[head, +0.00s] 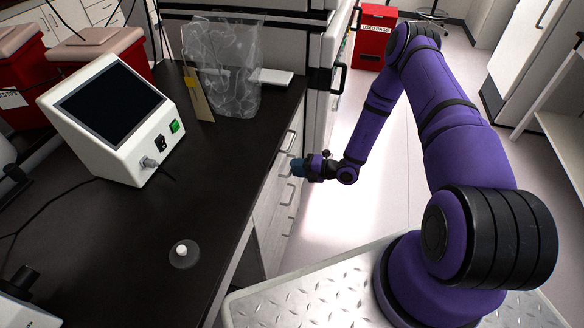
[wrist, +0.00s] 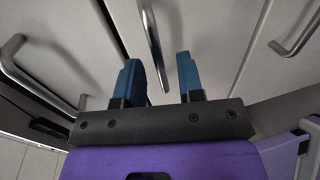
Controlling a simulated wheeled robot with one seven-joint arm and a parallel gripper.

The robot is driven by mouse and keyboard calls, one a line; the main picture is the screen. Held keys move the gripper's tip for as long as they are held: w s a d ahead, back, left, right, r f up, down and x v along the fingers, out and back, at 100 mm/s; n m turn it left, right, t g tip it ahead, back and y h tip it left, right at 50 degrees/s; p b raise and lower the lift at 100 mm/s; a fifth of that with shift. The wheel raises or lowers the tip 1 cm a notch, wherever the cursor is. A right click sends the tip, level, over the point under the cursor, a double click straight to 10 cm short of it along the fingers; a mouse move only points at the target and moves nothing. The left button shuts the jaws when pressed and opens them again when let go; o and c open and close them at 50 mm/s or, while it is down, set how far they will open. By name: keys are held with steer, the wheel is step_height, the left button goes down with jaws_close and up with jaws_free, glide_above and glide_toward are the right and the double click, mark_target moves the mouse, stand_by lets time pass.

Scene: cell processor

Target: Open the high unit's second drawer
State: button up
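A stack of pale grey drawers (head: 270,212) with bar handles stands under the black bench, and I take it to be the high unit. Its top handle (head: 290,142) shows above my gripper (head: 297,167), with more handles below. My gripper is at the drawer fronts, near the second handle from the top, which it partly hides. In the wrist view my gripper (wrist: 159,78) is open, its two blue fingers apart. A metal handle (wrist: 152,45) runs between and just beyond the fingers; I cannot tell whether it touches them. The drawers look shut.
On the black bench (head: 215,215) are a white boxed instrument (head: 110,118), a clear plastic bag (head: 225,65) and a small white knob (head: 181,250). Other handles (wrist: 300,28) flank the gripper. The floor (head: 385,185) right of the drawers is open.

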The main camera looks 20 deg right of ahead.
steer(key=shift+x, duration=1.05)
jaws_close()
steer(key=f+v, duration=0.3)
steer(key=v, duration=1.4)
steer(key=d+f+v, duration=0.1)
steer(key=f+v, duration=0.3)
steer(key=v, duration=1.3)
steer(key=shift+s+d, duration=0.25)
steer(key=shift+s, duration=0.15)
jaws_free()
steer(key=v, duration=1)
steer(key=shift+s+d, duration=0.15)
steer(key=shift+d, duration=0.25)
